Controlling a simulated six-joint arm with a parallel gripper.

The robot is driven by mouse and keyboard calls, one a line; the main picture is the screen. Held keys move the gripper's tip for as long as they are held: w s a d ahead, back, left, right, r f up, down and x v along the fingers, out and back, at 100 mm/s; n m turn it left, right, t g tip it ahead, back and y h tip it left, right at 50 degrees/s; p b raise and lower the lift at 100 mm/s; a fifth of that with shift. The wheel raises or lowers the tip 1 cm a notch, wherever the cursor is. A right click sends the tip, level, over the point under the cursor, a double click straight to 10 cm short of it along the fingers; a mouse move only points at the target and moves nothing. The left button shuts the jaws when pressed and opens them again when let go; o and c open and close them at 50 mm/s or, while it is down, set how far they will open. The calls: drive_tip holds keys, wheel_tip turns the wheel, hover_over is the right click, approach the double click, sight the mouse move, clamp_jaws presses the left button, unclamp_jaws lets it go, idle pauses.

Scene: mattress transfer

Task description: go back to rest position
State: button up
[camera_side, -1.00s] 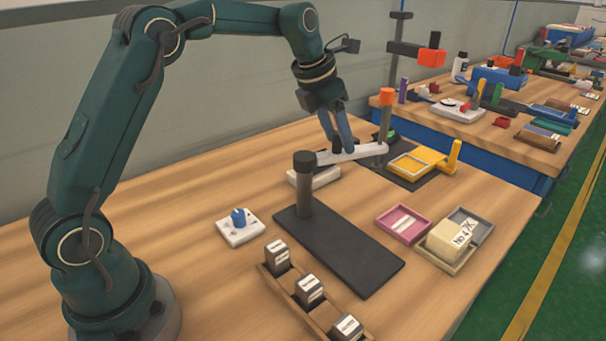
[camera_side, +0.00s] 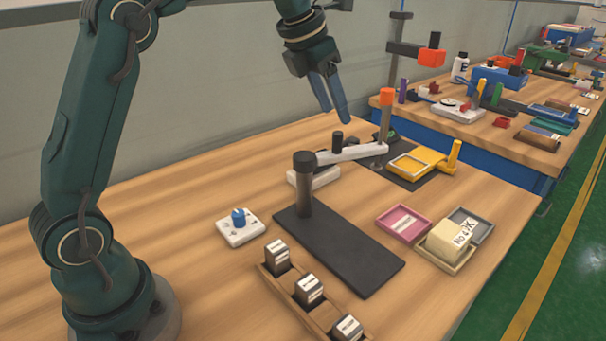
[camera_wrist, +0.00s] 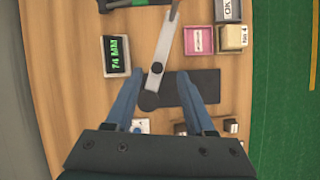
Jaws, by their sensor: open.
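My gripper (camera_side: 328,92) is in the air above the white bar (camera_side: 352,153) with its black knob (camera_side: 337,138). Its two blue fingers are apart and hold nothing. In the wrist view the open gripper (camera_wrist: 160,97) frames the white bar (camera_wrist: 165,40), whose near end lies by the round black post top. In the side view the bar runs between the black post (camera_side: 305,185) on a dark base plate (camera_side: 340,250) and the orange-topped post (camera_side: 385,115).
A white block with a blue knob (camera_side: 239,228) and a wooden rack (camera_side: 290,295) of dark blocks stand in front. A pink tray (camera_side: 403,222) and a cream block (camera_side: 449,239) lie right. A display (camera_wrist: 115,55) reads 74 MM. Bare wood lies at left.

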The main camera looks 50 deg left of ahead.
drive_tip(key=s+d+r+m+t, duration=0.1)
drive_tip(key=s+d+r+m, duration=0.1)
drive_tip(key=s+m, duration=0.45)
drive_tip(key=s+d+r+m, duration=0.2)
drive_tip(key=s+d+m, duration=0.1)
drive_tip(key=s+m, duration=0.3)
drive_tip(key=s+f+m, duration=1)
drive_tip(key=s+m, duration=0.1)
drive_tip(key=m, duration=1)
drive_tip(key=shift+s+a+m+y, duration=0.2)
drive_tip(key=shift+s+m+y, duration=0.1)
drive_tip(key=shift+s+m, duration=0.05)
